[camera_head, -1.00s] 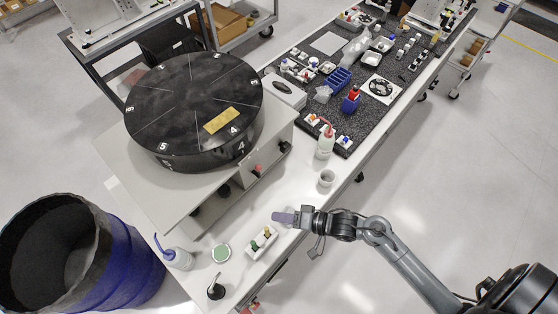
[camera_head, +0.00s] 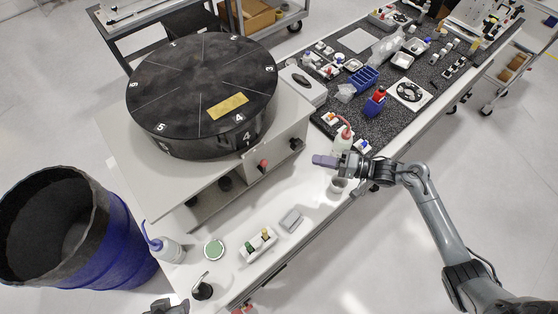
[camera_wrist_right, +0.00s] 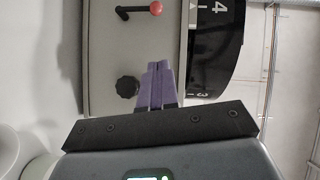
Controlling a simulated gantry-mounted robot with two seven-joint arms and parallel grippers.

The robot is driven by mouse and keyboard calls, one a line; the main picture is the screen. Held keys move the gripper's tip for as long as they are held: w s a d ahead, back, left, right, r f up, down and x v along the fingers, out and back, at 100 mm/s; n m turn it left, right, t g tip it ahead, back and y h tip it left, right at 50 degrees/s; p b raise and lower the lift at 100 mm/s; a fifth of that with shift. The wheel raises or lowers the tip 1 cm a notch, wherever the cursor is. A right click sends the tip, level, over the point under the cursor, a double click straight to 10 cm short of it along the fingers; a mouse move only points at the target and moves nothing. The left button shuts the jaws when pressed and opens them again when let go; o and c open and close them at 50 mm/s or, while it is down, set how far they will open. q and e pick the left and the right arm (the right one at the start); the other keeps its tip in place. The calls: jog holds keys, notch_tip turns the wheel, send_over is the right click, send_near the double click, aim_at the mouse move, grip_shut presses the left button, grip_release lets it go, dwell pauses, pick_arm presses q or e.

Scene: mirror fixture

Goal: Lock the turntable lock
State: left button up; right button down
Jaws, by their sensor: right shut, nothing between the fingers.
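The black round turntable (camera_head: 185,75) with numbered sectors and a yellow plate sits on a grey stand at the left. On the stand's side are a red-knobbed lever (camera_head: 263,164) and a black knob (camera_head: 295,145). In the right wrist view, the red-ended lever (camera_wrist_right: 155,8) lies sideways above the black knob (camera_wrist_right: 127,87). Which one is the lock, I cannot tell. My right gripper (camera_head: 318,160), with purple fingers (camera_wrist_right: 157,85), is shut and empty, pointing towards the stand, apart from the lever. A dark part at the bottom edge seems to be my left gripper (camera_head: 166,306), mostly cut off.
A small grey box (camera_head: 291,220), a white tray (camera_head: 258,245) and a green-topped dish (camera_head: 213,249) are on the bench. A blue bin (camera_head: 110,245) stands left.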

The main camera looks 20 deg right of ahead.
aim_at(262, 165)
jog(key=shift+w+a, duration=0.1)
jog(key=s+a+p+x, duration=0.2)
jog(key=x, duration=1)
jog(key=shift+f, duration=0.35)
jog(key=shift+a, duration=0.25)
